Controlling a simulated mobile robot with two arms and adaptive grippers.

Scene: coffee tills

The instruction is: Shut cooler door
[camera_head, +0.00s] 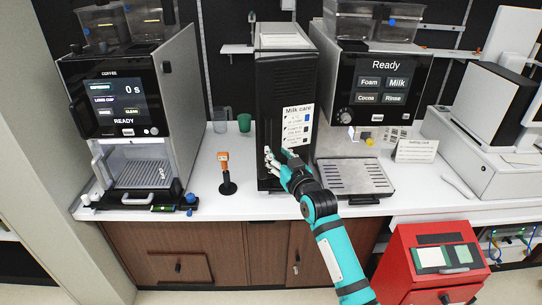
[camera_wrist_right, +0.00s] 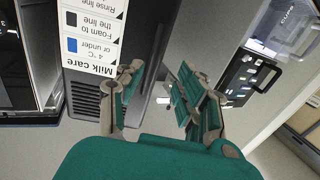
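The cooler (camera_head: 270,95) is a tall, narrow black unit with a light top, standing on the white counter between two coffee machines. Its dark front bears a white "Milk care" label (camera_head: 297,125), which shows upside down in the right wrist view (camera_wrist_right: 92,35). My right gripper (camera_head: 279,157) is in front of the cooler's lower front, below the label. In the right wrist view its fingers (camera_wrist_right: 160,97) are spread with a gap between them, close to the cooler's front. Contact and any door gap cannot be made out. My left gripper is out of view.
A coffee machine (camera_head: 175,85) stands at left, another (camera_head: 378,85) at right with a metal drip tray (camera_head: 355,178). A tamper-like tool (camera_head: 225,175), a green cup (camera_head: 244,122) and a glass jug (camera_head: 220,120) stand left of the cooler. A red cabinet (camera_head: 405,265) is lower right.

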